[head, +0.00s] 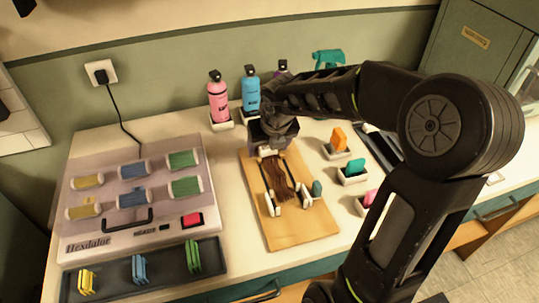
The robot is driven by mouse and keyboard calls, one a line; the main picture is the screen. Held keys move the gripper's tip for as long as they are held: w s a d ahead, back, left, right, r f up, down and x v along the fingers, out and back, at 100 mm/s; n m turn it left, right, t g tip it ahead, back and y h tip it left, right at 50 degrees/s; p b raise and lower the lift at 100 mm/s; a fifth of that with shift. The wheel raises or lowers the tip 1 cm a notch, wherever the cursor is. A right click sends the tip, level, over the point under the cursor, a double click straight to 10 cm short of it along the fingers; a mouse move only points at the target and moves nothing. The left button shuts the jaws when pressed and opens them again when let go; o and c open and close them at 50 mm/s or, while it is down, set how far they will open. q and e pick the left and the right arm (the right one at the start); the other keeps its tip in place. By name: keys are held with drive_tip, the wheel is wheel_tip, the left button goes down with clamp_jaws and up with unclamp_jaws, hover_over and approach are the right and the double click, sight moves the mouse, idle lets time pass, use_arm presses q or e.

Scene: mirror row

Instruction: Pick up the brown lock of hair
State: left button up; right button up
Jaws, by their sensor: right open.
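The brown lock of hair (279,178) lies on a wooden board (290,235) in the middle of the counter. My right gripper (287,200) reaches over the board from the back, its fingers pointing down and toward the front. It is open, with one pale fingertip on each side of the hair. The hair shows between the fingers; I cannot tell whether they touch it. The upper end of the hair is hidden by the gripper's body. My left gripper is not in view.
A small teal piece (317,188) sits beside the right fingertip. White holders with orange (338,139), teal (355,168) and pink items stand right of the board. Bottles (218,100) stand behind. A roller case (140,190) and dark tray (165,272) lie left.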

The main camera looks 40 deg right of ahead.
idle(0.4)
drive_tip(key=c, duration=1.5)
drive_tip(key=shift+r, duration=0.1)
wheel_tip(320, 180, up, 10)
drive_tip(key=p, duration=0.1)
drive_tip(key=shift+d, duration=0.1)
idle(0.5)
